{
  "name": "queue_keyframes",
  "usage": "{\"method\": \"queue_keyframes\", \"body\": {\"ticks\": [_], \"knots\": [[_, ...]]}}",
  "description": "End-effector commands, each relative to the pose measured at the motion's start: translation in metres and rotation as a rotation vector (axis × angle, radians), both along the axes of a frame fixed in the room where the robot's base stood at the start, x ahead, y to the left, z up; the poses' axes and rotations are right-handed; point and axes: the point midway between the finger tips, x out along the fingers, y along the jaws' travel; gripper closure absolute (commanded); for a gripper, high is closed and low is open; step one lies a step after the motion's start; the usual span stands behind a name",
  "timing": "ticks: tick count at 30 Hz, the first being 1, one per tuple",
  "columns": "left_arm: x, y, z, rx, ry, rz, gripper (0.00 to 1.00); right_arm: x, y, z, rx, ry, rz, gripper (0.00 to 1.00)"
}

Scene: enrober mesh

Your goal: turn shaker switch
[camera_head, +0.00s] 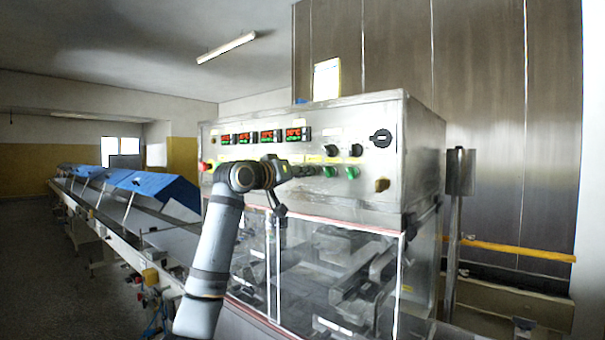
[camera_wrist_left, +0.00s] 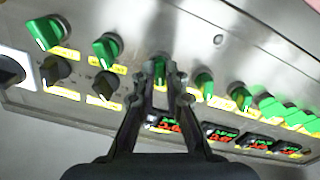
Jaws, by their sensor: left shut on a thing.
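The control panel (camera_head: 420,150) of a steel machine carries rows of rotary switches with yellow labels. My left gripper (camera_head: 300,171) is up against the panel front, left of two green switches (camera_head: 340,172). In the left wrist view the two fingers (camera_wrist_left: 160,75) close around one green switch (camera_wrist_left: 159,66), which shows between the fingertips. The fingers partly hide this switch, and its label cannot be read, so I cannot tell from lettering that it is the shaker switch. My right gripper is not in view.
Green switches (camera_wrist_left: 106,50) and dark switches (camera_wrist_left: 55,70) sit close beside the gripped one. Lit displays (camera_head: 267,136) are above my gripper in the head view. A black main switch (camera_head: 381,138) is at right. Clear guard panels (camera_head: 325,265) lie below; a conveyor with blue covers (camera_head: 150,184) runs left.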

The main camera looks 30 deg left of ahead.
Motion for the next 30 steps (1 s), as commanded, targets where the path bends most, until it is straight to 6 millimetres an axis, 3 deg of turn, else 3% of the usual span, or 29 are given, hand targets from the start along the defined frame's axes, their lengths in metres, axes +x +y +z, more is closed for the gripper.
{"method": "queue_keyframes", "body": {"ticks": [6,14,15,19,30], "knots": [[-0.0002,0.0002,0.0004,-0.144,0.01,0.001,1.0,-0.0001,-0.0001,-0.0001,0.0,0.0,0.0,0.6],[-0.0003,0.0001,0.0006,-0.151,0.011,0.001,1.0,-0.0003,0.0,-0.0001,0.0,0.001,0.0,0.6],[-0.0003,0.0001,0.0006,-0.151,0.011,0.001,0.83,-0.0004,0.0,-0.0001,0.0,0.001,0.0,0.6],[-0.0002,0.0,0.0005,-0.15,0.011,0.001,0.66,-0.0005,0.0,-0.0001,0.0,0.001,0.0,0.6],[-0.0063,0.0016,0.0006,-0.148,0.009,0.002,0.66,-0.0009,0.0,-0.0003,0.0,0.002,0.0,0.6]]}}
